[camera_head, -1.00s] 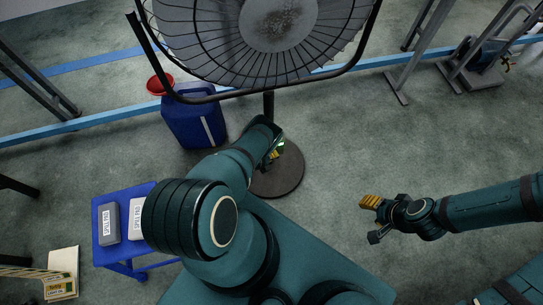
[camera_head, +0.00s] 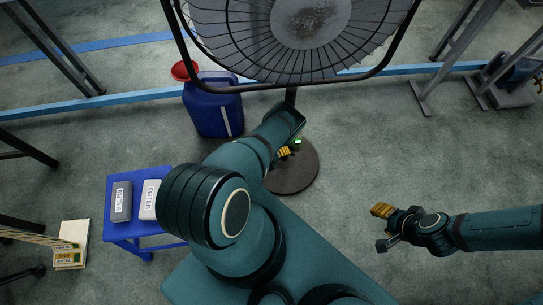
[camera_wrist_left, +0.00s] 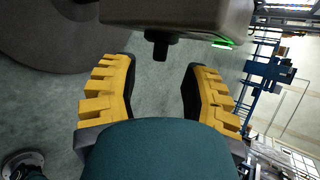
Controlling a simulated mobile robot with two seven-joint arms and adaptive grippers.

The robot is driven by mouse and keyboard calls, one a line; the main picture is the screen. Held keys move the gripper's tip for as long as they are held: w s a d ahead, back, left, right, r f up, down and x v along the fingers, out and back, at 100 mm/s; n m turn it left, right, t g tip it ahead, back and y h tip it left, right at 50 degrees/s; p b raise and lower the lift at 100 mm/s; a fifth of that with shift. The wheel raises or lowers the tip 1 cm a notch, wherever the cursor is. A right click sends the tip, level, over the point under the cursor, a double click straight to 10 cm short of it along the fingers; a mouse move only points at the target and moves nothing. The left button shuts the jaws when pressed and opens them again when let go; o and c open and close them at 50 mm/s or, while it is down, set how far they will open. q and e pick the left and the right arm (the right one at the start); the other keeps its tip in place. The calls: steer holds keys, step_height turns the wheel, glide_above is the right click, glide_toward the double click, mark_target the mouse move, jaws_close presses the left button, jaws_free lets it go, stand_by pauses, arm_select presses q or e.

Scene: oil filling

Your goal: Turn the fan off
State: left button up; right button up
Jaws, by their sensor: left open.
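The fan (camera_head: 312,22) stands at the top of the head view, its wire cage cut off by the edge. Its pole (camera_head: 290,98) drops to a round dark base (camera_head: 293,175). My left gripper (camera_head: 288,152) is by the lower pole, partly hidden by its arm, with a small green light beside it. In the left wrist view, its yellow fingers (camera_wrist_left: 160,70) are open and empty. A grey box (camera_wrist_left: 180,14) with a black knob (camera_wrist_left: 160,46) and a green light (camera_wrist_left: 222,44) is just beyond them. My right gripper (camera_head: 382,211) hangs over bare floor; its finger opening is unclear.
A blue container (camera_head: 212,108) with a red funnel stands left of the pole. A blue stool (camera_head: 125,229) holds two grey boxes. Metal stands and a machine (camera_head: 508,82) are at the upper right. Floor right of the base is clear.

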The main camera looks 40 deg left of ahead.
arm_select(q)
steer(key=v, duration=0.7)
steer(key=shift+s+r, duration=0.15)
